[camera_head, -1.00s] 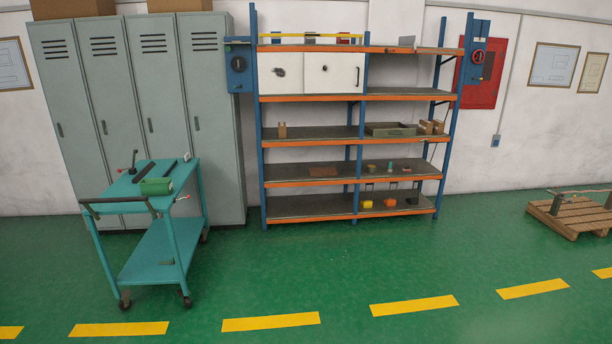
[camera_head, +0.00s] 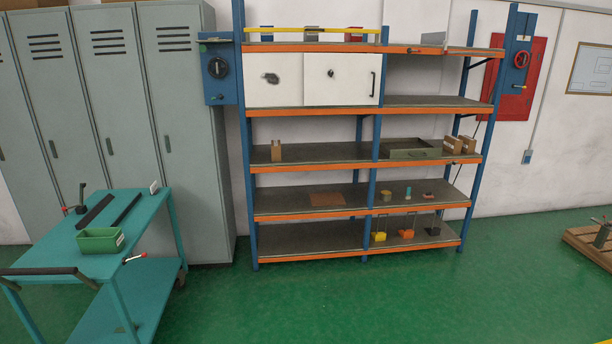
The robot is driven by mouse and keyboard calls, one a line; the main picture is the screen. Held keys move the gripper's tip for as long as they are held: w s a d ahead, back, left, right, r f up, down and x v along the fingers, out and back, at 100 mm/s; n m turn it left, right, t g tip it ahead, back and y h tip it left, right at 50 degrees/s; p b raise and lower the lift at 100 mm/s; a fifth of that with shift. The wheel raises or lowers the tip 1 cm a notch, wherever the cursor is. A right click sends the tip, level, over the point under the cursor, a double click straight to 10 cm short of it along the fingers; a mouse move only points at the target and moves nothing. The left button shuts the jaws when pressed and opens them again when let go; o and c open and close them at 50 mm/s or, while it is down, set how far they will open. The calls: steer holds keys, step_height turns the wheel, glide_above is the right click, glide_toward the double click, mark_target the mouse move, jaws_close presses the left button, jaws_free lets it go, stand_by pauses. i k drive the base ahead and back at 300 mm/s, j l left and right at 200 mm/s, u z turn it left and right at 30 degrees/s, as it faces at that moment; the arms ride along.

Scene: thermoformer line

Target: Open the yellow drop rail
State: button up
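The yellow drop rail (camera_head: 320,31) is a thin horizontal bar across the front of the top shelf, on the left bay of the blue and orange rack (camera_head: 310,112). It spans from the left post to the middle post, a little above the orange beam. Small boxes, one brown (camera_head: 312,34) and one red (camera_head: 353,35), stand behind it. Two white cabinet doors (camera_head: 345,80) are below that shelf. My gripper is not in view.
A teal cart (camera_head: 75,243) with a green bin (camera_head: 100,239) stands at the front left, before grey lockers (camera_head: 110,100). A blue box with a black knob (camera_head: 218,68) is on the rack's left post. A pallet (camera_head: 590,243) lies far right. Green floor before the rack is clear.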

mark_target(247, 31)
steer(key=i, duration=0.75)
steer(key=i+u, duration=0.1)
steer(key=i, duration=0.65)
steer(key=i+l, duration=0.15)
steer(key=i, duration=1.4)
steer(key=i+l+u, duration=0.1)
steer(key=i, duration=0.65)
